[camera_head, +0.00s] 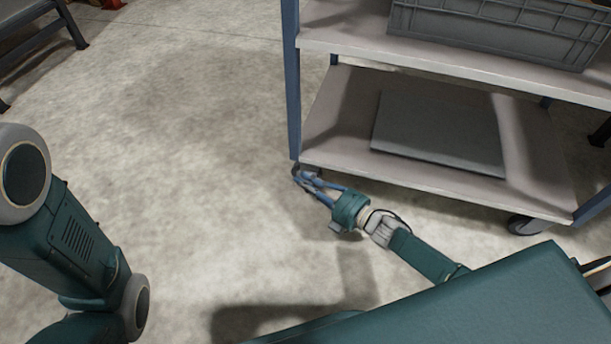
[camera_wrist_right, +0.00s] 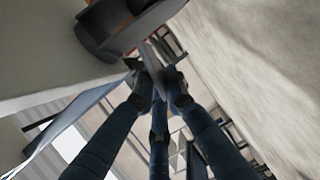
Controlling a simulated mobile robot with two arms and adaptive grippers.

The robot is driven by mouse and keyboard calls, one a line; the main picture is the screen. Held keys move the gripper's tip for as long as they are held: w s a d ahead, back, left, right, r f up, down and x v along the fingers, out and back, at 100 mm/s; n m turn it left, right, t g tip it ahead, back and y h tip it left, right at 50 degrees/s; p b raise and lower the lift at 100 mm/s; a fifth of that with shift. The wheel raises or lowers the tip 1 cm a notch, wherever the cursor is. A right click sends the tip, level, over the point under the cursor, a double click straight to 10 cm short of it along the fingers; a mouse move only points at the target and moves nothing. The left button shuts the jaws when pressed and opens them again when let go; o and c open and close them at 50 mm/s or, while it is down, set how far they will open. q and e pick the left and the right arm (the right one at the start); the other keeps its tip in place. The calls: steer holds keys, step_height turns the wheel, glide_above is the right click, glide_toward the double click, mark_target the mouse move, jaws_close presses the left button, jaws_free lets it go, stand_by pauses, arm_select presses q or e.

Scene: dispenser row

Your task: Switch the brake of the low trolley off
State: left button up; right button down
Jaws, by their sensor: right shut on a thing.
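The low trolley (camera_head: 325,125) has blue posts and two pale shelves, and stands at the right of the head view. My right gripper (camera_head: 306,179) reaches its near left corner at floor height, by the caster there. In the right wrist view a dark caster (camera_wrist_right: 98,32) shows at the top. The fingers of my right gripper (camera_wrist_right: 160,84) close together on a thin dark piece (camera_wrist_right: 155,62) beside it, which looks like the brake lever. Its exact setting is hard to make out. My left arm comes in at the left, but its gripper is out of view.
A grey crate (camera_head: 500,28) stands on the trolley's upper shelf, and a flat grey panel (camera_head: 440,132) lies on the lower one. Another caster (camera_head: 524,225) shows at the near right. The concrete floor (camera_head: 190,130) left of the trolley is clear.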

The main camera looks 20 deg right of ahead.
steer(key=shift+r+m+p, duration=0.25)
steer(key=shift+m+p, duration=0.15)
steer(key=shift+p, duration=0.15)
steer(key=shift+d, duration=0.1)
steer(key=c, duration=1.8)
jaws_free()
steer(key=shift+o, duration=0.2)
steer(key=shift+s, duration=0.1)
steer(key=v, duration=1.1)
steer(key=shift+s+d+r, duration=0.2)
steer(key=shift+s+d, duration=0.05)
steer(key=shift+d, duration=0.05)
